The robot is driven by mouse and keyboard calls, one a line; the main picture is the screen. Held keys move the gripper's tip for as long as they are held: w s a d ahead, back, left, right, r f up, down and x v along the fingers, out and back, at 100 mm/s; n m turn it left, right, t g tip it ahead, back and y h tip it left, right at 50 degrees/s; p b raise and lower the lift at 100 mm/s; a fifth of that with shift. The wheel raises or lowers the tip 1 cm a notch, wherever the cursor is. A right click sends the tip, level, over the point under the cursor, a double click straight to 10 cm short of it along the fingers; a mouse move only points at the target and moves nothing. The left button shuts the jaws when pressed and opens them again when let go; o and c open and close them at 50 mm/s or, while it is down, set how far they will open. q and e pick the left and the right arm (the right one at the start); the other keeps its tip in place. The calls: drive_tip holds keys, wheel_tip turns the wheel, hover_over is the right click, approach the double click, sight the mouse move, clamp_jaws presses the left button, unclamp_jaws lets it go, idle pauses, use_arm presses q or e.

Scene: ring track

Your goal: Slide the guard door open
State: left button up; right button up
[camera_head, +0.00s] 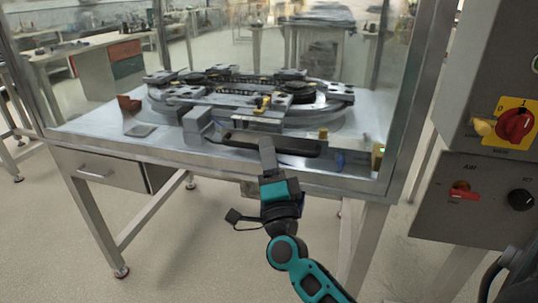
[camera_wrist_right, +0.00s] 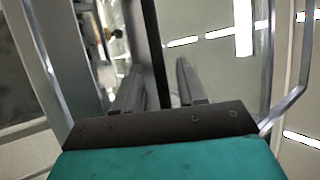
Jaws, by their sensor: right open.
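The guard door is a clear panel at the front of the metal-framed enclosure, hard to make out in the head view. A long dark bar handle (camera_head: 305,147) runs across its lower part. My left gripper is not in view.
Behind the handle, the ring track (camera_head: 240,90) with several grey carriers sits on the metal table (camera_head: 100,127). A control box (camera_head: 500,115) with a red and yellow switch (camera_head: 515,125) stands at right. Metal posts flank the enclosure. The floor in front is clear.

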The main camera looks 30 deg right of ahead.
drive_tip(key=shift+c, duration=0.2)
clamp_jaws()
idle(0.5)
